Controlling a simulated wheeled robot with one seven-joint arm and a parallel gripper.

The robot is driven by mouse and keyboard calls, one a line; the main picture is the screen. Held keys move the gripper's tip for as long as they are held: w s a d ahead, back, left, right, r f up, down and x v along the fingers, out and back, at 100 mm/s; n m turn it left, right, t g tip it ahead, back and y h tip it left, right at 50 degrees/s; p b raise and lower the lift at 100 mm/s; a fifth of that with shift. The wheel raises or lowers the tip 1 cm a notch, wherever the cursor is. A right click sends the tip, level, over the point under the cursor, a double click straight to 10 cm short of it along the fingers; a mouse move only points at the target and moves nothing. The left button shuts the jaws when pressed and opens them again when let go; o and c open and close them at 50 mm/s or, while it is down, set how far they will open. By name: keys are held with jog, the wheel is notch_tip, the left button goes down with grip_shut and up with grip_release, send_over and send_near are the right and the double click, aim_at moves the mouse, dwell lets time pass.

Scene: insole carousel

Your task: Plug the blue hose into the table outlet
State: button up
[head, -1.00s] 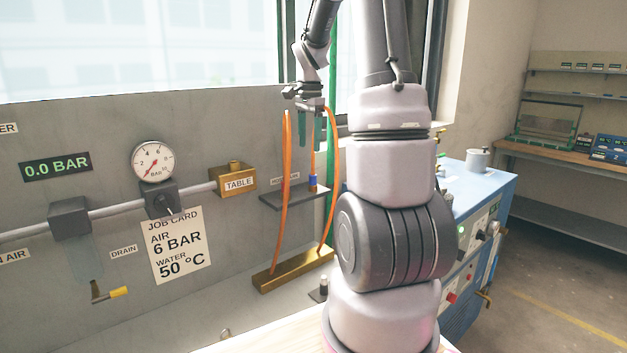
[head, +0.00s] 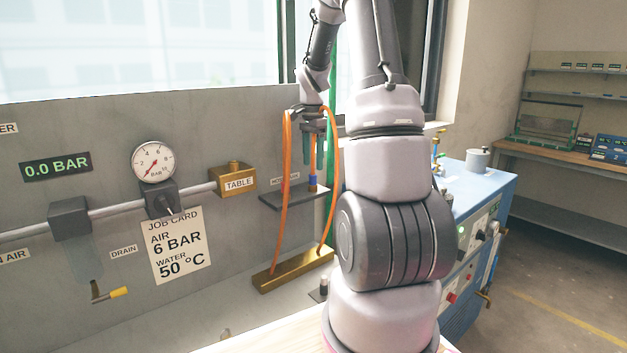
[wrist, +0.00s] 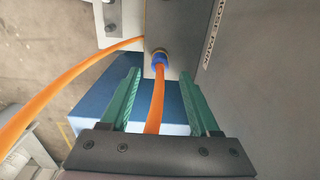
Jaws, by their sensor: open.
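The blue-collared hose end (head: 312,181) stands upright at the small dark shelf on the panel, with its orange hose rising from it. In the wrist view the blue collar (wrist: 160,58) shows just beyond the fingertips, and the orange hose runs back between the fingers. My gripper (head: 313,166) points down with green fingers above the collar; in the wrist view its fingers (wrist: 160,76) are spread, one on each side of the hose, with gaps. The table outlet is a brass block labelled TABLE (head: 238,183), to the left on the panel.
The dark shelf (head: 285,197) juts from the panel. A brass bar (head: 290,271) below holds the orange hose's lower ends. A gauge (head: 153,161) and grey pipe lie left. A blue machine (head: 470,215) stands right. The panel between outlet and shelf is bare.

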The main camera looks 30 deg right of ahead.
aim_at(313, 174)
jog(key=shift+f, duration=2.5)
grip_shut()
dwell(0.5)
jog(key=shift+r, duration=3)
jog(key=shift+r, duration=0.15)
